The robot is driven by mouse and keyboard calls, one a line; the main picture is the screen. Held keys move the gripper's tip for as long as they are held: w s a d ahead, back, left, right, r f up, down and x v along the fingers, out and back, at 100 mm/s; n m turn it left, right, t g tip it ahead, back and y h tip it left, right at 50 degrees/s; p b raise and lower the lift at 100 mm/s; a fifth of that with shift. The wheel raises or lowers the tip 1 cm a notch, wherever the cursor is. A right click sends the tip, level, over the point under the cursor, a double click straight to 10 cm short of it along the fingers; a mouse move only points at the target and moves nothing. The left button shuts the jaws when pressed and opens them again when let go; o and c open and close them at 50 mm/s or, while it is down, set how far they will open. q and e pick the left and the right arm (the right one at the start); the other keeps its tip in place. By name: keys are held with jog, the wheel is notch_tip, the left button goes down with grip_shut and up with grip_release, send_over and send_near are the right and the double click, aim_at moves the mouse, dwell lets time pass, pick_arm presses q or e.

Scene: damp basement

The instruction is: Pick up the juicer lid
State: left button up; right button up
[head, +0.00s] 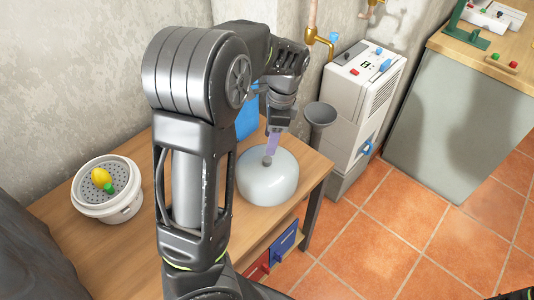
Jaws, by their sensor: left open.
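The juicer lid looks to be the pale, rounded dome (268,182) with a small grey knob on top, resting on the wooden table near its right end. My left gripper (270,150) points down right above the knob, its purple fingers open. I cannot tell whether the fingertips touch the knob or reach around it. The white juicer body (107,208) stands open at the left of the table. A yellow lemon-like piece and a green piece (107,188) lie on its perforated top. My right gripper is not visible.
A blue object (246,122) stands behind my left arm. A dark grey funnel-shaped thing (320,113) stands beyond the table's right end, before a white machine (364,95). Red and blue drawers (285,240) sit under the table's front edge. Tiled floor (430,240) lies clear at right.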

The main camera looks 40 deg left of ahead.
aim_at(267, 159)
pick_arm(q)
jog(key=shift+s+d+r, duration=0.2)
jog(key=shift+s+d, duration=0.05)
jog(key=shift+a+f, duration=0.25)
jog(key=shift+f, duration=1.15)
jog(key=shift+f, duration=0.1)
jog(key=f, duration=0.5)
jog(key=shift+s+a+p, duration=0.1)
jog(key=shift+a+p, duration=0.1)
jog(key=shift+p, duration=0.15)
jog(key=shift+c, duration=0.5)
grip_shut()
